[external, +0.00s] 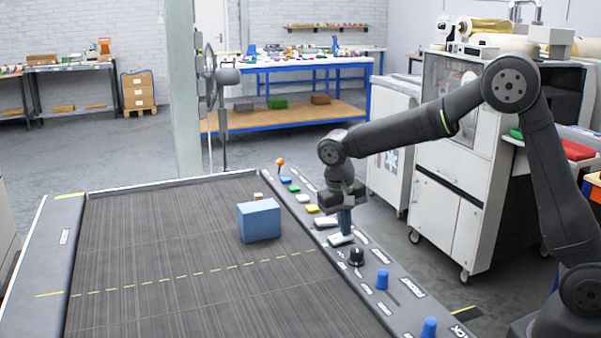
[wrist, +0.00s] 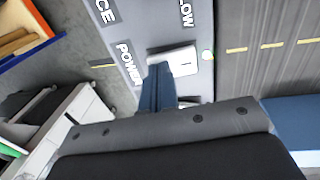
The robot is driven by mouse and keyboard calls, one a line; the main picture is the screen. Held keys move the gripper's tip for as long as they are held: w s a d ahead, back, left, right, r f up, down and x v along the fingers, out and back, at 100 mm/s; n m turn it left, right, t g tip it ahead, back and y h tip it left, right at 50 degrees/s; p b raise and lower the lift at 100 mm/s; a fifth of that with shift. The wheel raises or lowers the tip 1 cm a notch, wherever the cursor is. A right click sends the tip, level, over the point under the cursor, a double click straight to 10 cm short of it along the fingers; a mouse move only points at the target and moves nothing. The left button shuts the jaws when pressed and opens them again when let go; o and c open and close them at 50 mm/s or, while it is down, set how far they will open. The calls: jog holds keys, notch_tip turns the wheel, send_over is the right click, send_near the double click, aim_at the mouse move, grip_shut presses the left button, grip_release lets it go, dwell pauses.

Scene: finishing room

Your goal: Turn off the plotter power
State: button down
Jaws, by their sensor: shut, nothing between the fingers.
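The power switch is a white rocker (wrist: 178,58) beside the printed word POWER in the wrist view. It bears a small dark stroke, and a small green light (wrist: 207,55) glows beside it. In the external view the white rocker (external: 338,241) sits on the grey control strip along the right side of the dark bed. My gripper (external: 345,231) points down with its blue fingers shut and empty, right at the rocker. In the wrist view the fingertips (wrist: 157,70) overlap the rocker's near edge; I cannot tell whether they touch it.
A black knob (external: 356,257) and blue knobs (external: 382,279) stand on the strip nearer the camera. Coloured buttons (external: 312,209) and an orange-topped lever (external: 280,162) lie farther along. A blue block (external: 259,221) rests on the bed, left of my gripper.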

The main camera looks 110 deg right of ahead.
aim_at(332, 240)
jog(key=shift+s+f+t, duration=0.15)
jog(key=shift+f+t, duration=0.1)
jog(key=shift+t, duration=0.15)
jog(key=shift+w+r, duration=0.15)
jog(key=shift+w, duration=0.7)
jog(key=shift+r, duration=0.1)
notch_tip(332, 240, up, 14)
jog(key=w, duration=0.2)
